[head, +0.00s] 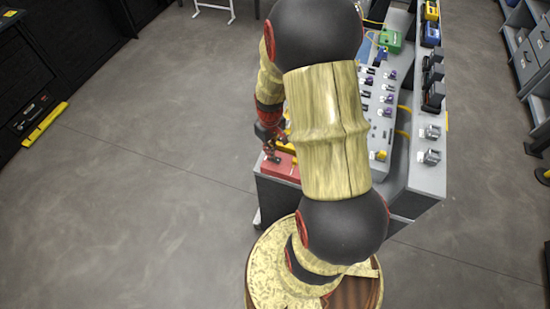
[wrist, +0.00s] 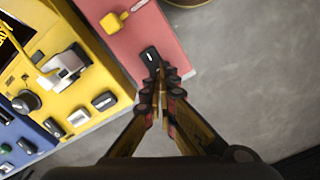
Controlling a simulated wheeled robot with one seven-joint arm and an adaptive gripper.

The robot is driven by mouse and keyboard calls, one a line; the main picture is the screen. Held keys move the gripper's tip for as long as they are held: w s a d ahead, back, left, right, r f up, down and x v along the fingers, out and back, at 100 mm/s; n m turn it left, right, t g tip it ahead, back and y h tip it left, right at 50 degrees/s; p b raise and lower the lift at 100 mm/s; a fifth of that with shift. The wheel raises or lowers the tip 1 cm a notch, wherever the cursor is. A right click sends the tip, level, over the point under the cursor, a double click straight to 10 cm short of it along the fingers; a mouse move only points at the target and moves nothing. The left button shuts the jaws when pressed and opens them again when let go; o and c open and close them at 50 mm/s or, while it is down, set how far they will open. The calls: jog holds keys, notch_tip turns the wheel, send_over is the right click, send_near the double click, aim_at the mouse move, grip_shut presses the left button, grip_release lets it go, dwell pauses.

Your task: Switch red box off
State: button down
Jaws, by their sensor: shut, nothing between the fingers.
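The red box (wrist: 115,47) lies at the top middle of the wrist view, with a black switch (wrist: 150,56) near its edge and a yellow piece (wrist: 113,23) further in. In the head view the red box (head: 281,168) sits at the near left corner of the bench, partly hidden by my arm. My gripper (wrist: 160,72) is shut and empty, its fingertips right at the black switch. I cannot tell if they touch it. In the head view my gripper (head: 270,153) is over the red box. The switch's setting is too small to tell.
In the wrist view a yellow box (wrist: 65,85) with a knob and switches adjoins the red box, with a blue box (wrist: 20,140) beyond. In the head view a green box (head: 391,40) and a grey panel (head: 380,115) of switches stand on the bench. Floor (head: 140,200) left is clear.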

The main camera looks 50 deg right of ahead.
jog(key=shift+f+b, duration=0.5)
jog(key=shift+f, duration=0.4)
dwell(0.3)
jog(key=shift+r+p, duration=2.75)
jog(key=shift+r, duration=0.8)
